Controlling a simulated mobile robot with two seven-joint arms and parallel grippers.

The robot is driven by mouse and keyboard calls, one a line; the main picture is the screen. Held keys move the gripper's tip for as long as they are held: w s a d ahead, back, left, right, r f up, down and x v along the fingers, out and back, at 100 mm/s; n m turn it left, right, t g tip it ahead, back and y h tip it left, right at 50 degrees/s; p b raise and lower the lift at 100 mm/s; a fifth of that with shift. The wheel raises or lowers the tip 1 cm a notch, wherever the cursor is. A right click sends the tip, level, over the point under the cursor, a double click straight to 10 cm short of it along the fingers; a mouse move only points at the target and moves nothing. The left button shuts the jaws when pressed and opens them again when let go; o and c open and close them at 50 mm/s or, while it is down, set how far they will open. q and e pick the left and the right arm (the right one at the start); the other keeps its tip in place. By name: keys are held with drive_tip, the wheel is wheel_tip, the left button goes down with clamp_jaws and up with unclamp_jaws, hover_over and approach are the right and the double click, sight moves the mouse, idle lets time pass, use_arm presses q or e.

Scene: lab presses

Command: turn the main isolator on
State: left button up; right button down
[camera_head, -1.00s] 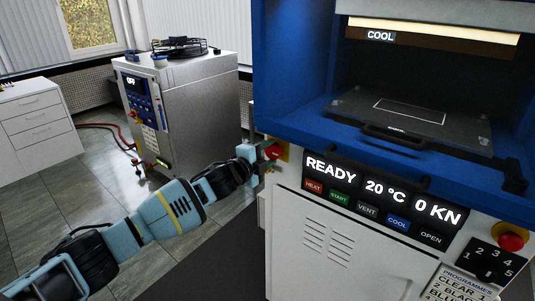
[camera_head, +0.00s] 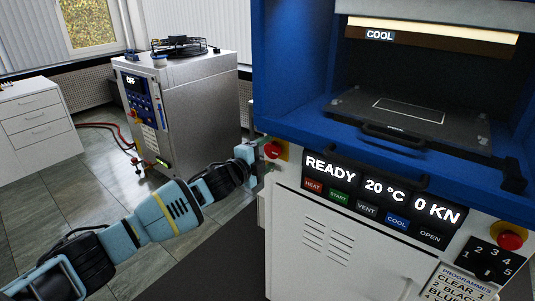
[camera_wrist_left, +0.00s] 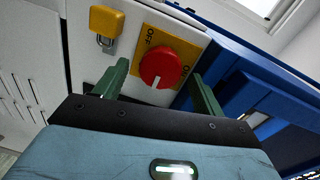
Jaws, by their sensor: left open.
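The main isolator is a red rotary knob (camera_head: 272,149) on a yellow plate, at the left edge of the press front. In the left wrist view the red knob (camera_wrist_left: 163,65) sits on its yellow plate (camera_wrist_left: 182,42), with OFF at the upper left and a partly hidden ON at the right. A white mark shows on the knob's lower edge. My left gripper (camera_head: 262,157) is at the knob. In the wrist view its green fingers (camera_wrist_left: 160,76) are open, one on each side of the knob. Contact cannot be told. My right gripper is not in view.
A yellow tag with a padlock (camera_wrist_left: 107,22) hangs beside the isolator plate. The press display (camera_head: 380,190) reads READY, 20 °C, 0 KN. A red stop button (camera_head: 510,240) is at the right. A grey unit (camera_head: 185,115) showing OFF stands behind; the floor between is clear.

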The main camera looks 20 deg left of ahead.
use_arm(q)
drive_tip(key=v, duration=0.7)
drive_tip(key=shift+p, duration=0.35)
drive_tip(key=s+d+f+n+g, duration=0.2)
drive_tip(key=s+d+f+n, duration=0.2)
drive_tip(key=s+f, duration=0.6)
drive_tip(key=s+d+f+n+g, duration=0.1)
drive_tip(key=s+d+f+n, duration=0.3)
drive_tip(key=s+f, duration=0.6)
drive_tip(key=s+a+f+n+g+y, duration=0.2)
drive_tip(key=s+f+n, duration=0.3)
drive_tip(key=s, duration=0.8)
drive_tip(key=s+a+f+n+g+y, duration=0.1)
drive_tip(key=s+a+f+n+g, duration=0.1)
drive_tip(key=s+f+n, duration=0.3)
drive_tip(key=s+f, duration=0.4)
drive_tip(key=s, duration=0.5)
drive_tip(key=shift+s+a+y, duration=0.15)
drive_tip(key=shift+s+y, duration=0.05)
drive_tip(key=shift+y, duration=0.2)
drive_tip(key=shift+f, duration=0.15)
